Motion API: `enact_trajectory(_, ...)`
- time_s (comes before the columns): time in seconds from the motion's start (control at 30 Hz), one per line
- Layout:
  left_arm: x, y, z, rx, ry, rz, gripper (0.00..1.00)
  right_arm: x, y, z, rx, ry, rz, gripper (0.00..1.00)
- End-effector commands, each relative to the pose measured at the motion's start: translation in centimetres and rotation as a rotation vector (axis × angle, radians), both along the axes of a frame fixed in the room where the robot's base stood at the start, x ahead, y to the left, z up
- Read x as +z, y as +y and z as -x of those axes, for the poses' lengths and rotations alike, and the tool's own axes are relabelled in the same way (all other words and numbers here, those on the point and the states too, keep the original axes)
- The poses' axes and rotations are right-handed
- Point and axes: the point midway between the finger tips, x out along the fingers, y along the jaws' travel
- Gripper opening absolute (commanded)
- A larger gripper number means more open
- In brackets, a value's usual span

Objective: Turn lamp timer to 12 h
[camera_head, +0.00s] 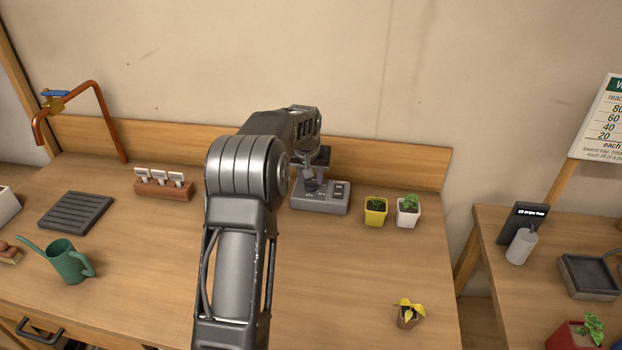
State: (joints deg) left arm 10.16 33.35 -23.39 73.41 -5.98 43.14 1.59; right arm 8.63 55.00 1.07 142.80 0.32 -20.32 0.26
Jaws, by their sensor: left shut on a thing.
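The lamp timer looks to be the grey box (322,206) with dark switches and small labels on its top, at the back middle of the wooden bench. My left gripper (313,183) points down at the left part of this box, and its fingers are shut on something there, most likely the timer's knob. The knob itself is hidden by the fingers, and I cannot read its setting. My left arm covers the middle of the bench in front of the box. My right gripper is not in view.
A yellow pot (375,212) and a white pot (408,213) stand just right of the box. A wooden block with white tags (163,190), a green watering can (68,262) and a copper pipe (103,115) are at left. A wilted yellow plant (408,310) stands front right.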

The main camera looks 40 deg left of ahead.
Motion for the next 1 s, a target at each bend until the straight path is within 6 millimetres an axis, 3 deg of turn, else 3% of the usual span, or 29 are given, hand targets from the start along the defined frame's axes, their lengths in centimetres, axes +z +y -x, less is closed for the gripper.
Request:
enact_trajectory(0.6, 0.0, 0.2, 0.0, -0.436, -0.002, -0.001, 0.00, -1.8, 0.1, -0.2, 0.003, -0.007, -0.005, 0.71)
enact_trajectory(1.0, 0.0, 0.1, 0.0, -0.516, -0.001, -0.001, 0.00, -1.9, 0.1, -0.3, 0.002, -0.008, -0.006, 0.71)
